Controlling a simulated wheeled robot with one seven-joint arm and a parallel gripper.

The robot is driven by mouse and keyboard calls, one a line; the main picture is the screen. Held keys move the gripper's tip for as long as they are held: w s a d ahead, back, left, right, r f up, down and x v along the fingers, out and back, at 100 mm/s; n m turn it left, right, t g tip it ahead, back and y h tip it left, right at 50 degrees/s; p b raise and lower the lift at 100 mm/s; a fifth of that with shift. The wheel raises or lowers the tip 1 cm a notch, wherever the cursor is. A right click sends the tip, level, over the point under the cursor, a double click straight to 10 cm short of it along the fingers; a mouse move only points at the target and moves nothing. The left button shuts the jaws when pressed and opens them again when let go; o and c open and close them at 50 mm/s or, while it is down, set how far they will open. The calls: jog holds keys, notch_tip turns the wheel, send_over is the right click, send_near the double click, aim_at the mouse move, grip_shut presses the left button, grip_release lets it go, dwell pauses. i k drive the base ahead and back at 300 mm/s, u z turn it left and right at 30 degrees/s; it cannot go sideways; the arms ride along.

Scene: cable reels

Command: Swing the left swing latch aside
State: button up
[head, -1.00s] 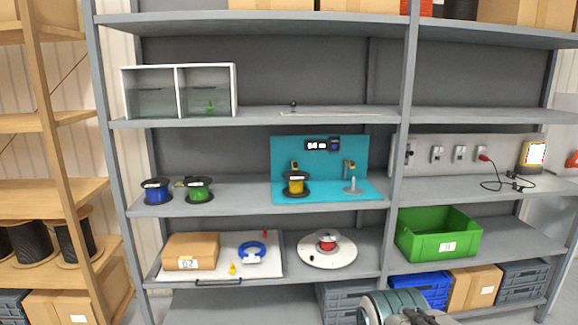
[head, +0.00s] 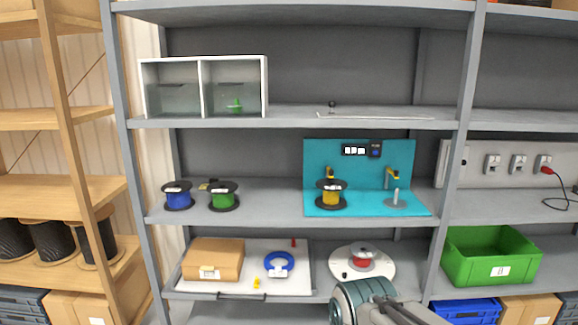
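The teal station (head: 360,150) stands on the middle shelf, with a back panel and base. At its left is a yellow reel (head: 331,196) with dark flanges. A small yellow-topped part, which looks like the left swing latch (head: 329,172), rises behind and above this reel; its exact pose is too small to tell. At its right a similar yellow-topped part (head: 388,178) stands by a bare grey post (head: 396,196). My gripper (head: 408,313) is at the bottom edge, partly cut off, well below and apart from the station. Whether its fingers are open is unclear.
Blue (head: 177,194) and green (head: 223,195) reels stand left on the same shelf. Below are a cardboard box (head: 213,259), a blue ring (head: 278,264), a white disc with a red reel (head: 361,262) and a green crate (head: 491,255). A shelf upright (head: 455,150) stands right of the station.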

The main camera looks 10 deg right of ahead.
aim_at(330, 172)
jog(key=z, duration=0.2)
jog(key=i, duration=1.05)
jog(key=z, duration=1)
jog(key=i, duration=0.4)
jog(key=z, duration=0.2)
